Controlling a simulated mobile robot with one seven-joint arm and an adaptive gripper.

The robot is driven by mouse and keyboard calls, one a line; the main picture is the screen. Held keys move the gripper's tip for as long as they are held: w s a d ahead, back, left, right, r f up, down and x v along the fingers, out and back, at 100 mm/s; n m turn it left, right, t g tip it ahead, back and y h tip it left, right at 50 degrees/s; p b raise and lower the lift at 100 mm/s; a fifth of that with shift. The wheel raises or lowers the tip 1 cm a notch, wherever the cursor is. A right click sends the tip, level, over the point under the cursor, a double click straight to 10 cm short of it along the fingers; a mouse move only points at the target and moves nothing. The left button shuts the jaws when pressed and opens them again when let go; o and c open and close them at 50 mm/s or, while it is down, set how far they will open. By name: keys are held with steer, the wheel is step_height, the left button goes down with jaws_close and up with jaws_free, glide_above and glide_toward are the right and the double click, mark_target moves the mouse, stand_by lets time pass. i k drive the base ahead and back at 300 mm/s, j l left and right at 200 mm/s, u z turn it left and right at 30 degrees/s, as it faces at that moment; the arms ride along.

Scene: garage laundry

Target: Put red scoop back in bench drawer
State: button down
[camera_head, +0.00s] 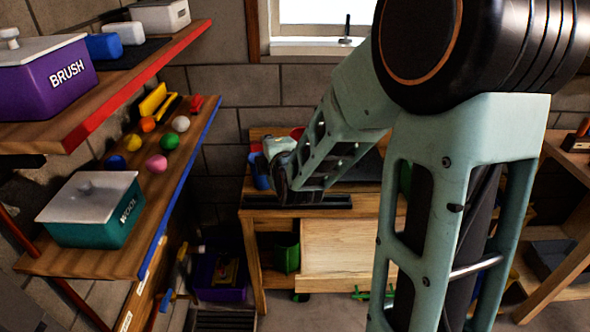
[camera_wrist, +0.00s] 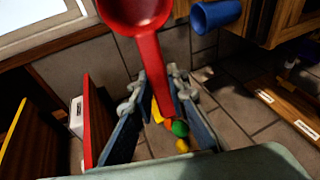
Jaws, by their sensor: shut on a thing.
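The red scoop (camera_wrist: 148,50) is in the wrist view, its round bowl at the top edge and its handle running down between my fingers. My gripper (camera_wrist: 158,88) is shut on the handle. In the head view my gripper (camera_head: 279,158) is over the wooden bench (camera_head: 262,214) at the back, partly hidden by my arm. A bit of red (camera_head: 297,132) shows behind it, probably the scoop. Labelled wooden fronts (camera_wrist: 284,112) show at the right of the wrist view; I cannot tell whether one is the bench drawer. No open drawer is clearly visible.
A blue cup (camera_wrist: 215,15) is near the scoop in the wrist view. Left shelves hold a purple brush box (camera_head: 45,80), a teal wool box (camera_head: 95,225) and several coloured balls (camera_head: 156,163). A green container (camera_head: 287,254) stands in the bench's lower opening.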

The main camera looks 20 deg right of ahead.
mark_target(352, 258)
steer(key=i+z, duration=0.15)
steer(key=z, duration=0.25)
steer(key=i+z, duration=0.15)
steer(key=z, duration=0.2)
steer(key=i+z, duration=0.15)
steer(key=z, duration=0.25)
